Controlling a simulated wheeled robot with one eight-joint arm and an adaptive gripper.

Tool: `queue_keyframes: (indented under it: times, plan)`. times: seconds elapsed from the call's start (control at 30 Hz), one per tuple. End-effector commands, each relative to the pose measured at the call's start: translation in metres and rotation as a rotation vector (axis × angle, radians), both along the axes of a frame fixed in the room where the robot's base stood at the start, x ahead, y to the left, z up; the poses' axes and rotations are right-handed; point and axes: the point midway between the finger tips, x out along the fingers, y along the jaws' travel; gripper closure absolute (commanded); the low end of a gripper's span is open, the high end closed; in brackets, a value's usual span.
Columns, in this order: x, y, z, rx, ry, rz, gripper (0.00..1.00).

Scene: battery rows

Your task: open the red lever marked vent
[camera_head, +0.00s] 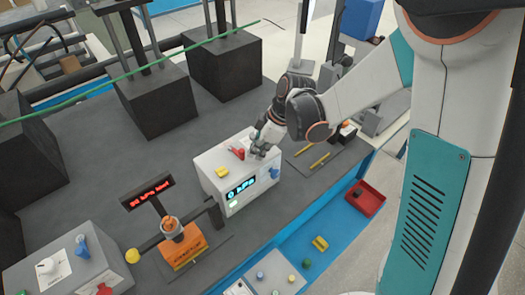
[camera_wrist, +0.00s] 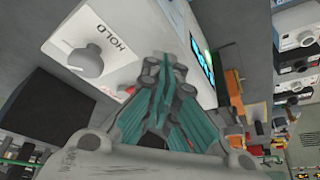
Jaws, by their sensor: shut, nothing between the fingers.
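A white box (camera_head: 222,190) with a lit display reading "0 hPa" stands on the dark grey bench. A small red lever (camera_head: 237,153) lies on its top; I cannot read any "vent" mark. My gripper (camera_head: 258,153) is over the top of the box, just right of the red lever, with its fingers shut and empty. In the wrist view my gripper (camera_wrist: 165,72) points at the white box (camera_wrist: 125,25), next to a grey knob (camera_wrist: 87,61) marked "HOLD". A bit of red (camera_wrist: 130,89) shows beside the fingers, largely hidden by them.
A yellow part (camera_head: 222,172) and a blue knob (camera_head: 273,173) are on the white box. An orange device (camera_head: 183,247) with a red sign stands to its left. A grey panel box (camera_head: 65,265) with knobs is at lower left. A red tray (camera_head: 365,198) sits right.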

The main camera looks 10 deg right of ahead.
Motion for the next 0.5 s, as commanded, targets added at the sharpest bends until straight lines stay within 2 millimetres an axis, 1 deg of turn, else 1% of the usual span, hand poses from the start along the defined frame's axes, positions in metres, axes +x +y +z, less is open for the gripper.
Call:
queue_keyframes:
  times: [0.33, 0.5]
  plan:
    - [-0.0007, 0.0005, 0.0, 0.0, -0.001, -0.006, 1.0]
    - [-0.0039, 0.0031, -0.0005, 0.0, -0.002, -0.043, 1.0]
